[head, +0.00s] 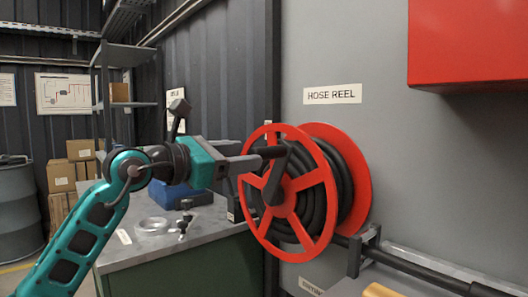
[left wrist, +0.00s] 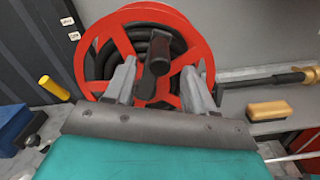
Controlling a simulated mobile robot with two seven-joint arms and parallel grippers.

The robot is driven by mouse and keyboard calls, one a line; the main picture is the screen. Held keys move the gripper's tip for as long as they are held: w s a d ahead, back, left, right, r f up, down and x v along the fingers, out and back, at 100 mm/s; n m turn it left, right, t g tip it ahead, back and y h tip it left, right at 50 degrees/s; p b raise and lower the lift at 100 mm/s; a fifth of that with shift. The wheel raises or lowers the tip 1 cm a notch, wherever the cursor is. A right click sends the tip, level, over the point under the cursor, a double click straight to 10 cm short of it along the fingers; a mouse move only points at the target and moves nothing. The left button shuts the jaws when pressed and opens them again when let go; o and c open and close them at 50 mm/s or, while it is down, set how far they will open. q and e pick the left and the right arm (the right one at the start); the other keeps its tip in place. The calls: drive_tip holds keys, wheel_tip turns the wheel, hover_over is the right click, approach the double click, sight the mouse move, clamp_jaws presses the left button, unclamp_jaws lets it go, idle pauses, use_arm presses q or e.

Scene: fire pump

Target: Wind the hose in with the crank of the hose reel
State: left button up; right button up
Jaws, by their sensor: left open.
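The hose reel (head: 298,222) is red, with spoked discs and black hose (head: 343,180) wound in it, mounted at the grey wall. Its dark crank (head: 274,184) runs up from the hub to a black handle (head: 269,152) pointing out toward the left. My left gripper (head: 248,160) is open at the handle. In the left wrist view, the handle (left wrist: 159,52) stands between the two spread fingers (left wrist: 158,85), with gaps on both sides. I cannot tell how deep it sits between them. The right gripper is not in view.
A bench (head: 130,258) below my left arm carries a blue box (head: 180,194) and small metal fittings. A red cabinet (head: 470,45) hangs at the upper right. A dark pipe (head: 420,268) runs right of the reel. A wooden-backed brush (left wrist: 268,110) lies to the right.

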sight(265, 153)
use_arm(q)
drive_tip(key=x, duration=0.6)
drive_tip(key=shift+w+d, duration=0.2)
drive_tip(key=shift+d, duration=0.05)
clamp_jaws()
idle(0.4)
